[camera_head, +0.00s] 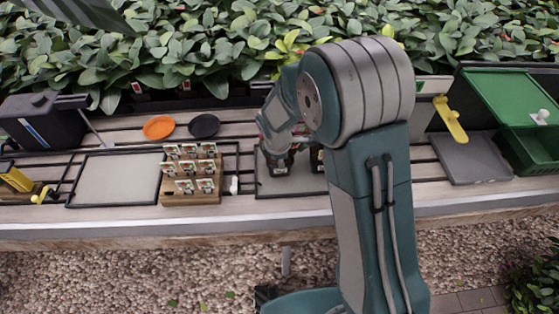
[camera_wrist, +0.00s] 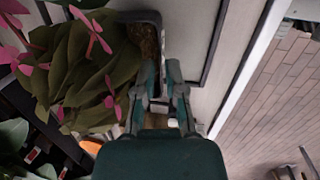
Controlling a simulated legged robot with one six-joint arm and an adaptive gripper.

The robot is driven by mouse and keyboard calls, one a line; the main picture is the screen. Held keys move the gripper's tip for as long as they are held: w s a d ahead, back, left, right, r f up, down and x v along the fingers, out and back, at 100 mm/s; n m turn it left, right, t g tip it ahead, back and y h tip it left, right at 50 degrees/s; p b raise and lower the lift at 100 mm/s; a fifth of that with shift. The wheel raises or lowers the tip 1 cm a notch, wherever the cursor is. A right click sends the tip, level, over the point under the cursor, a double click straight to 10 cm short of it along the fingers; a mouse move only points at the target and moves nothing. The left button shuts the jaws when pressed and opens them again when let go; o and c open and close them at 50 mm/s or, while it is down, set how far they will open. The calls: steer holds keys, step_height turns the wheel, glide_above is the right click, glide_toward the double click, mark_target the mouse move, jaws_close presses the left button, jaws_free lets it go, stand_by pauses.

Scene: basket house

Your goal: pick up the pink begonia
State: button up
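The pink begonia (camera_wrist: 95,70) fills the upper left of the wrist view, with broad green leaves and pink flowers. Its dark-rimmed pot (camera_wrist: 151,16) with brown soil shows at the top centre. My gripper (camera_wrist: 161,65) is beside the plant, its two fingers at the right side of the pot. A gap shows between the fingertips near the pot's rim; whether they press on it I cannot tell.
A wooden rack (camera_head: 190,196) with several labelled cards and an empty grey tray (camera_head: 117,178) lie to the left. Orange (camera_head: 159,127) and black (camera_head: 204,126) dishes are behind. A yellow tool (camera_head: 450,120) and a green bin (camera_head: 528,150) are at the right. Dense leaves line the back.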

step_height(320, 180, down, 2)
steer(key=shift+w+a+f, duration=0.1)
steer(key=shift+w, duration=0.05)
steer(key=shift+d, duration=0.2)
jaws_close()
steer(key=shift+a, duration=0.15)
